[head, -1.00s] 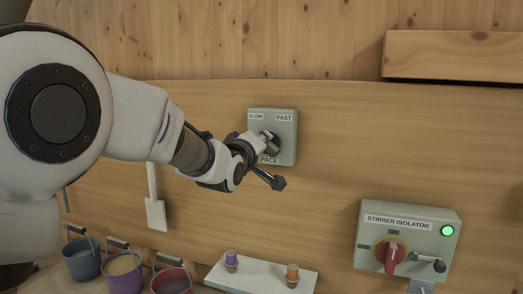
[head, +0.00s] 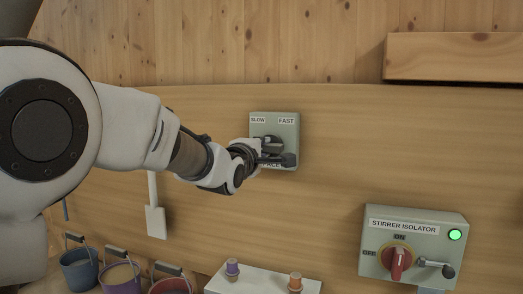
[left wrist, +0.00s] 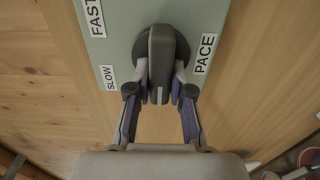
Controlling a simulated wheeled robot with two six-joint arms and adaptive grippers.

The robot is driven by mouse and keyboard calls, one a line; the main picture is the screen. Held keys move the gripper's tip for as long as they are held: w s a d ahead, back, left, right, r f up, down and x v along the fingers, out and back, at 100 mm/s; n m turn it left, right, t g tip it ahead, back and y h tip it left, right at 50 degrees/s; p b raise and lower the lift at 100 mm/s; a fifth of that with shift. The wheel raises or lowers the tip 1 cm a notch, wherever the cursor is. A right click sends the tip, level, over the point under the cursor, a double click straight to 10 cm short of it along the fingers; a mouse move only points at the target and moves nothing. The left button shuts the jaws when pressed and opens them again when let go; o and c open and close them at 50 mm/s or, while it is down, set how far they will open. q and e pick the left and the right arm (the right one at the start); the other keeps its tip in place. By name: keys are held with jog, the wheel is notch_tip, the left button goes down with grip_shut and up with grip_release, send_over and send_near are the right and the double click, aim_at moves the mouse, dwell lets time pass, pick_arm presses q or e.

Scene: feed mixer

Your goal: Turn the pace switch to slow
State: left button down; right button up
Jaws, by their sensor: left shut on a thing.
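The pace switch is a dark grey knob (left wrist: 162,60) on a grey-green box (head: 290,135) on the wooden wall. The box carries the labels SLOW (head: 258,120) and FAST (head: 286,121) at its top left and top right, and PACE below. My left gripper (left wrist: 160,93) is shut on the knob, one finger on each side of it in the left wrist view. The knob's long grip lies roughly level across the box, between the SLOW and PACE labels in that view. In the head view the gripper covers much of the knob and part of PACE. My right gripper is not in view.
A stirrer isolator box (head: 430,228) with a red rotary handle (head: 397,262) and a lit green lamp (head: 455,235) is at the lower right. Several buckets (head: 122,276) hang at the lower left. A white shelf (head: 262,284) holds a purple-topped and an orange-topped item.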

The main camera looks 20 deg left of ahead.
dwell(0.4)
pick_arm(q)
jog(key=c, duration=1.1)
grip_release()
jog(key=shift+o, duration=0.3)
jog(key=shift+w+d, duration=0.1)
jog(key=shift+w, duration=0.1)
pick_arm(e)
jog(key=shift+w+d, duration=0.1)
